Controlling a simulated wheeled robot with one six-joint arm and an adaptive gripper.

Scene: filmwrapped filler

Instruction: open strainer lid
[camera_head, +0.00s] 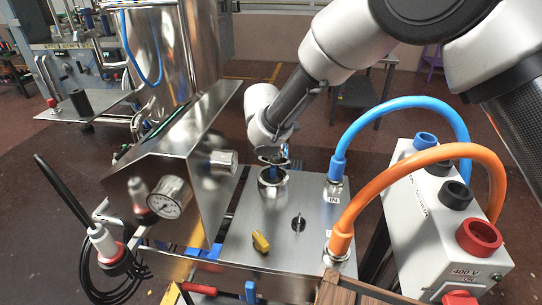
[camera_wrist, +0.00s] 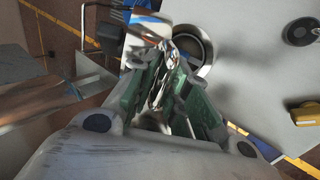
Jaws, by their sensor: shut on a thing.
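The strainer (camera_head: 271,190) is a short round metal neck on the steel top plate. Its round metal rim and dark opening show in the wrist view (camera_wrist: 207,47), just beyond my fingers. In the head view, my gripper (camera_head: 273,160) is directly above the strainer, and my arm hides part of it. In the wrist view, my gripper (camera_wrist: 164,75) has green-lined fingers shut on a shiny metal piece (camera_wrist: 158,88), which looks like part of the lid. The fingers hide most of this piece, so I cannot tell how far the lid is tilted.
A yellow knob (camera_head: 260,242) and a small black handle (camera_head: 298,223) are on the top plate. Blue (camera_head: 400,102) and orange (camera_head: 425,160) hoses arch at the right, beside a white box (camera_head: 425,225). A steel housing with a gauge (camera_head: 170,197) stands at the left.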

